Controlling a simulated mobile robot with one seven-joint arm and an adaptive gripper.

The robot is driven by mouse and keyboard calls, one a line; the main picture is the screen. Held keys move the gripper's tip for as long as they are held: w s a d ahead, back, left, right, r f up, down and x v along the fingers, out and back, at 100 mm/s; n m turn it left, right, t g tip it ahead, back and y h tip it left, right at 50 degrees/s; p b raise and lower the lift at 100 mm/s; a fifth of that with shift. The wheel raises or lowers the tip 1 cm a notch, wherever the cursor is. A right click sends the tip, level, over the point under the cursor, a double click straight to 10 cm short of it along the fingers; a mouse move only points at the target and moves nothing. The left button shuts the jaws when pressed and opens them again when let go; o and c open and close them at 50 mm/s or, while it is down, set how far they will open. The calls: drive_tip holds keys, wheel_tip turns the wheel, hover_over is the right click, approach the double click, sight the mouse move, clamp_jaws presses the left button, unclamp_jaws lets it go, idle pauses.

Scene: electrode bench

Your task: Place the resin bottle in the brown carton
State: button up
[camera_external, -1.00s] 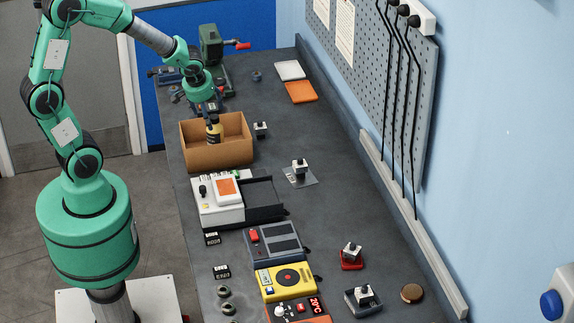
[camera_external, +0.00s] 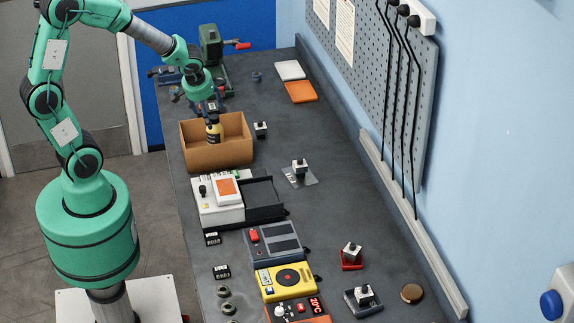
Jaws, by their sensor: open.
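The resin bottle (camera_external: 213,131), dark with a yellowish label, stands upright inside the brown carton (camera_external: 219,157). Its base is hidden behind the carton's front wall. The carton is open-topped and sits near the left edge of the bench. My gripper (camera_external: 212,110) points down just above the bottle, at its top. The jaws are open, though the fingers are small here and any gap to the bottle cannot be made out.
A white device with an orange panel (camera_external: 226,188) stands in front of the carton. A small black-and-white block (camera_external: 260,129) is close to its right. A green vise-like machine (camera_external: 212,45) is behind.

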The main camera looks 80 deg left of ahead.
drive_tip(key=s+d+r+m+t+h, duration=0.1)
drive_tip(key=s+d+r+m, duration=0.4)
drive_tip(key=d+r, duration=0.5)
drive_tip(key=s+d+r+m+t+h, duration=0.2)
drive_tip(key=s+d+r+m, duration=0.3)
drive_tip(key=s+d+r, duration=0.5)
drive_tip(key=shift+s+d+r+m, duration=0.3)
drive_tip(key=shift+d+r, duration=0.15)
drive_tip(key=shift+d, duration=0.85)
